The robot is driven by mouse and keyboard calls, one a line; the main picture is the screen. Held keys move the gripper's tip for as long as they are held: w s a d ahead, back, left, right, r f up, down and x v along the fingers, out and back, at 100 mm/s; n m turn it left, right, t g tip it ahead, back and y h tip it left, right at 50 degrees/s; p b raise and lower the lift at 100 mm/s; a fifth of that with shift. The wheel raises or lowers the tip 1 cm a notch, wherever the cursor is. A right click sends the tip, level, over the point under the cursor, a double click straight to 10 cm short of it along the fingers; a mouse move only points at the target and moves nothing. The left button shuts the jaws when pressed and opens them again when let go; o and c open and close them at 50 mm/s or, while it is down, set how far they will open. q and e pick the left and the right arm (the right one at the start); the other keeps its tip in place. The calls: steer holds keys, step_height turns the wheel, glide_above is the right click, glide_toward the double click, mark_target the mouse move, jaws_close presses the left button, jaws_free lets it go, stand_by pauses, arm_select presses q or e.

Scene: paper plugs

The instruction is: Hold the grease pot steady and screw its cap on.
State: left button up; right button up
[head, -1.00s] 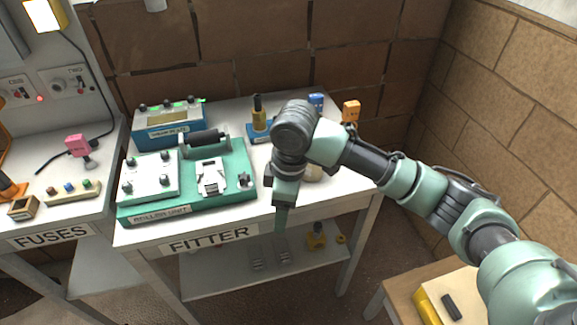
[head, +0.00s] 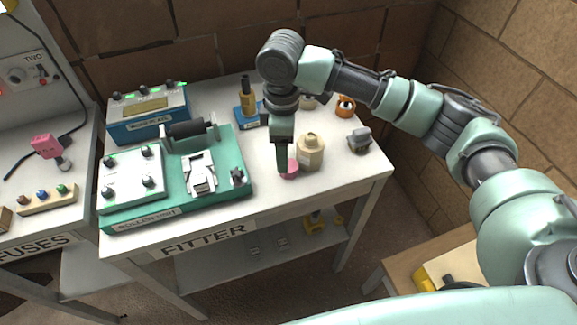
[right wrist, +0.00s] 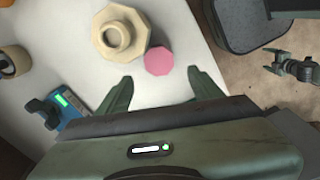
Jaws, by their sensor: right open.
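The grease pot, a cream octagonal pot (head: 311,153) with a round raised neck, stands upright on the table. The right wrist view shows it from above (right wrist: 106,48), its neck bare. A pink octagonal piece (head: 290,171), which looks like the cap, lies beside the pot, close to it; it also shows in the right wrist view (right wrist: 159,60). My right gripper (head: 283,168) points down at the pink piece. Its fingers (right wrist: 162,88) are open and empty, with the pink piece just beyond their tips.
The green roller unit (head: 240,200) stands left of the gripper. A grey knobbed item (head: 359,140) and an orange item (head: 345,107) are to the right. The table's front strip (head: 320,197) is clear.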

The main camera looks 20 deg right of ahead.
steer(key=shift+f, duration=0.2)
steer(key=f, duration=0.3)
steer(key=f+p, duration=0.1)
steer(key=shift+s+d+f, duration=0.2)
steer(key=shift+d+f, duration=0.1)
steer(key=shift+d, duration=0.1)
steer(key=shift+f, duration=0.3)
arm_select(q)
steer(key=shift+w+r, duration=0.5)
steer(key=shift+r, duration=0.05)
steer(key=shift+w, duration=0.1)
arm_select(e)
steer(key=c, duration=1.4)
